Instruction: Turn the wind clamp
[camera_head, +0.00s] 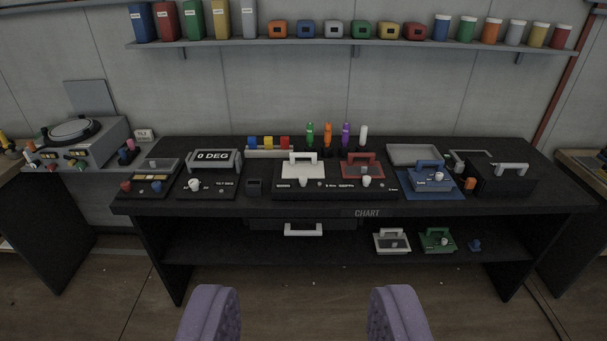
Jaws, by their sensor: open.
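My gripper (305,293) shows as two purple fingers at the bottom edge, wide apart with nothing between them. It is in front of a dark table (440,206) marked CHART and touches nothing. I cannot tell which fitting is the wind clamp, as the small labels are unreadable. A white knob (194,185) sits on a dark panel below a display (213,157) reading 0 DEG. Another white knob (366,181) sits by a red handled plate (362,166). A white handled plate (301,172) stands left of it. A blue handled unit (430,178) is farther right.
A drawer handle (303,230) sticks out below the tabletop. The lower shelf (300,247) holds a grey and a green handled unit. A black box (502,178) stands at the right end. Bare floor lies in front; a wall shelf (350,43) runs above.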

